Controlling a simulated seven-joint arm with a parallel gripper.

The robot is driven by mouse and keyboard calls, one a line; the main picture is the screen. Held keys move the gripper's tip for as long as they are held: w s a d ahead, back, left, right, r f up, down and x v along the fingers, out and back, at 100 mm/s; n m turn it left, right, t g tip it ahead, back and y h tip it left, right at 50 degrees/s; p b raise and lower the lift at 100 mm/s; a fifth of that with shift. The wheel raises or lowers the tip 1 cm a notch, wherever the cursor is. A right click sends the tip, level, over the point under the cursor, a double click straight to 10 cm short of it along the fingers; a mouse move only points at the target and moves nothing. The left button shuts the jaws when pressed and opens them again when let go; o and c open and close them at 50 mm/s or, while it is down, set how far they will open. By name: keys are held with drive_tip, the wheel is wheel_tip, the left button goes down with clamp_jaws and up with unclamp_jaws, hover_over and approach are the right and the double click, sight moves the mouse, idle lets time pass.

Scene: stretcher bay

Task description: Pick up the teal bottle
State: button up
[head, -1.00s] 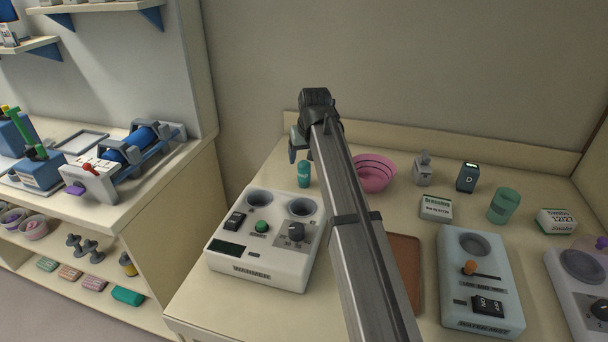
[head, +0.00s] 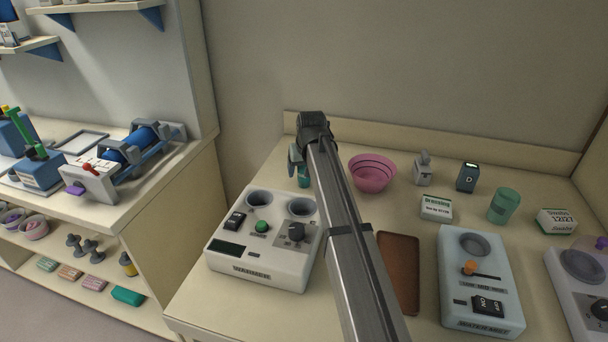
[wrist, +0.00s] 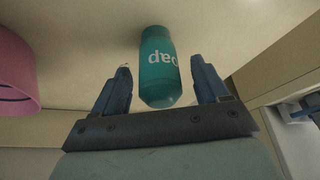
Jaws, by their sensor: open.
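The teal bottle (wrist: 158,70) shows in the wrist view with pale lettering on its side. In the head view the teal bottle (head: 304,178) stands behind the white warmer, partly hidden by my gripper. My gripper (wrist: 162,75) is open in the wrist view, with one blue finger on each side of the bottle's near end. I see gaps between the fingers and the bottle. In the head view my gripper (head: 296,162) is at the bottle, its fingers partly hidden by my arm.
A pink bowl (head: 372,174) stands right of my arm; it also shows at the left of the wrist view (wrist: 14,75). The white warmer (head: 262,262) is in front of the bottle. A brown tray (head: 400,280), a green cup (head: 503,206) and small boxes stand further right.

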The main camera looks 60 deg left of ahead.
drive_tip(key=c, duration=1.1)
drive_tip(key=shift+c, duration=0.2)
drive_tip(key=shift+r, duration=0.15)
